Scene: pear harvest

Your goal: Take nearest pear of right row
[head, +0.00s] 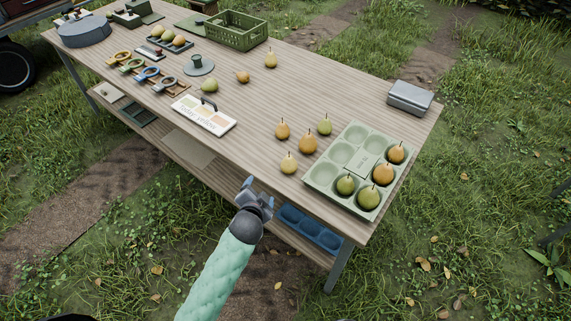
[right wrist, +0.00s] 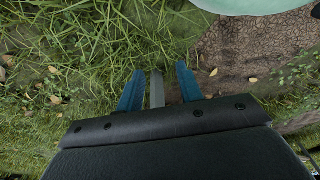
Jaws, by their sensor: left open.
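Several loose pears lie on the wooden table left of the green tray (head: 338,150). My left gripper (head: 258,192) is open and empty, short of the table's front edge. My right gripper (right wrist: 158,85) is open over grass, with no pear between its fingers.
Further back are a green crate (head: 238,30), ring-handled tools (head: 148,75) and a scattered pear (head: 271,58). A grey metal box (head: 410,97) is at the right edge. A blue tray (head: 308,230) sits on the lower shelf.

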